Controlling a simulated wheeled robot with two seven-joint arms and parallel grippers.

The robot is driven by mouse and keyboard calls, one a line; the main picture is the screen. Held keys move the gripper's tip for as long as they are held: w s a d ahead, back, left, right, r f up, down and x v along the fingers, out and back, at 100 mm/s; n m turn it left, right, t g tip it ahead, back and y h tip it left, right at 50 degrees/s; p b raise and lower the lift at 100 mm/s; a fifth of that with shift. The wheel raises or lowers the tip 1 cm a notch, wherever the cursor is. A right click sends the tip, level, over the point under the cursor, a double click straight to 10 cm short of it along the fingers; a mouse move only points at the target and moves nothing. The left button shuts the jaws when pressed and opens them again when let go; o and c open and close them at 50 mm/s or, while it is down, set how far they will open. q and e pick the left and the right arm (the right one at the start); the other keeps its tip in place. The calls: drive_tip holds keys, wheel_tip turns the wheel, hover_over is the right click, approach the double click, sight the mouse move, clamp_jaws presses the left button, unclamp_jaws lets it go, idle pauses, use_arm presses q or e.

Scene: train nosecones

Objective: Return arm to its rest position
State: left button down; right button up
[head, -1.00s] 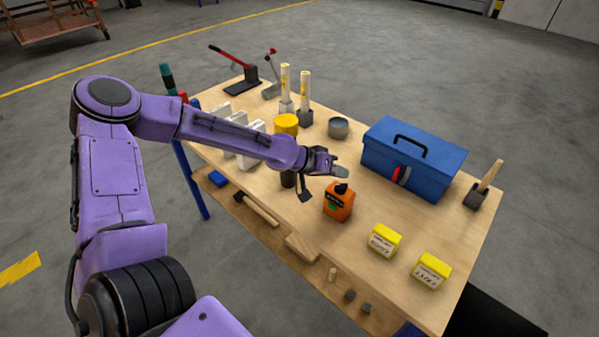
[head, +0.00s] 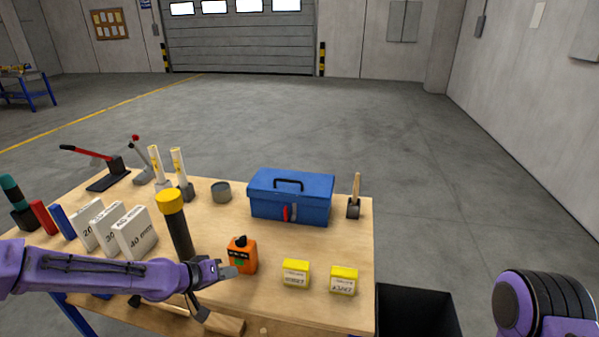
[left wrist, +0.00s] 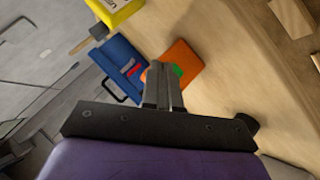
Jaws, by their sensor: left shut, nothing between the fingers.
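My left gripper (head: 222,272) is shut and empty at the front of the workbench, just left of the orange bottle (head: 243,256) in the head view. My left arm comes in low from the left. Of my right arm, only a purple and black part shows at the lower right of the head view; its gripper is out of view.
The bench (head: 330,315) holds a blue toolbox (head: 290,205), two yellow boxes (head: 296,274), a yellow-capped black cylinder (head: 176,225), white blocks (head: 135,234) and a red-handled tool (head: 108,170). A black bin (head: 415,312) stands right of the bench. Floor behind is clear.

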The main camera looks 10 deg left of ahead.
use_arm(q)
drive_tip(key=s+f+n+g+y+b, duration=0.1)
drive_tip(key=s+f+n+y+b, duration=0.4)
drive_tip(key=s+f, duration=0.8)
drive_tip(key=s+a+f+m+g+y+b, duration=0.2)
drive_tip(key=s+a+f+g+y+b, duration=0.1)
drive_tip(key=s+f, duration=1.3)
drive_tip(key=s+g+b, duration=0.1)
drive_tip(key=s, duration=0.2)
drive_tip(key=shift+s+g+y+b, duration=0.35)
drive_tip(key=shift+s+g+y, duration=0.05)
